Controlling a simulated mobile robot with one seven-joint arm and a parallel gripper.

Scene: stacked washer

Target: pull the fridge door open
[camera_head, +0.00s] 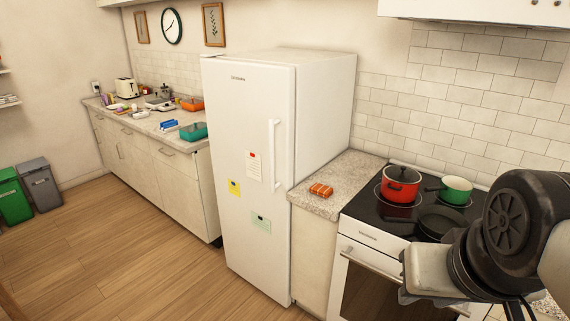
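A tall white fridge (322,110) stands in the middle of the head view. Its front door (235,130) appears shut and carries a few notes. A long white vertical handle (273,152) is on the right side of the door. My arm shows at the lower right, in front of the stove and well apart from the fridge. My gripper's fingertips cannot be made out in this view, and nothing of mine touches the handle.
A stove (375,215) with a red pot (401,186), a green pot (456,190) and a dark pan stands right of the fridge. A short counter (330,204) lies between. Cluttered counter (150,123) and bins (40,184) are left. The wooden floor (120,255) is clear.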

